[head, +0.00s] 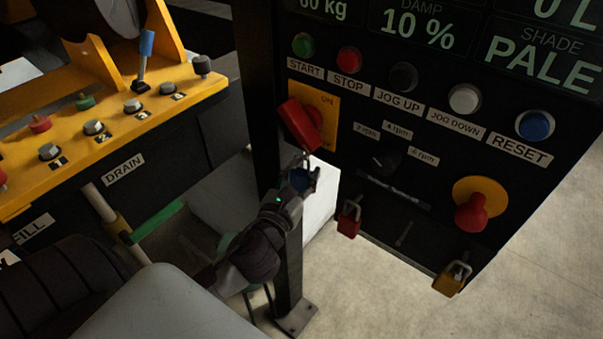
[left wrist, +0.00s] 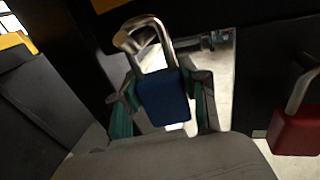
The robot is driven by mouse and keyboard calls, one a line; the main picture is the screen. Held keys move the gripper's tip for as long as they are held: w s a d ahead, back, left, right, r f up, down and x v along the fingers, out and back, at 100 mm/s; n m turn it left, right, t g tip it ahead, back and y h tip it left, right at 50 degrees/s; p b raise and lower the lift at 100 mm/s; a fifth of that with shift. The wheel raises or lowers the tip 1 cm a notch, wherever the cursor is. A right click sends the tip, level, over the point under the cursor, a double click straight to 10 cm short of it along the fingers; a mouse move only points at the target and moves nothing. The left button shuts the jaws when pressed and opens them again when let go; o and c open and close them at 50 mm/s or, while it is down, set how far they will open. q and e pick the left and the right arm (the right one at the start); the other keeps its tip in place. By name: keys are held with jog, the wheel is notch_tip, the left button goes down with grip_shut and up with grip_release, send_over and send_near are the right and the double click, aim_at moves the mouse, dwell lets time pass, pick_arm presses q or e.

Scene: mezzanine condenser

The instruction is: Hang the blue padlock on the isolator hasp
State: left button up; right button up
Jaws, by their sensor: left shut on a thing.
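The blue padlock (left wrist: 165,98) is between the two green-padded fingers of my left gripper (left wrist: 163,105), body down and steel shackle up in the left wrist view. In the head view my left gripper (head: 300,181) is shut on the padlock, whose blue body is mostly covered by the fingers. The isolator has a red handle (head: 299,125) on a yellow plate (head: 325,103) on the black panel. The padlock's shackle shows just below the red handle. I cannot make out the hasp clearly, nor whether the shackle touches it.
A red padlock (head: 348,220) and a yellow padlock (head: 452,279) hang along the panel's lower edge. A red knob (head: 471,211) sticks out at right. A black post (head: 262,90) stands left of the panel. A yellow console (head: 110,120) with a blue-tipped lever (head: 145,55) is at left.

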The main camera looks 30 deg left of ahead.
pick_arm(q)
jog(key=o, duration=1.3)
jog(key=shift+s, duration=0.1)
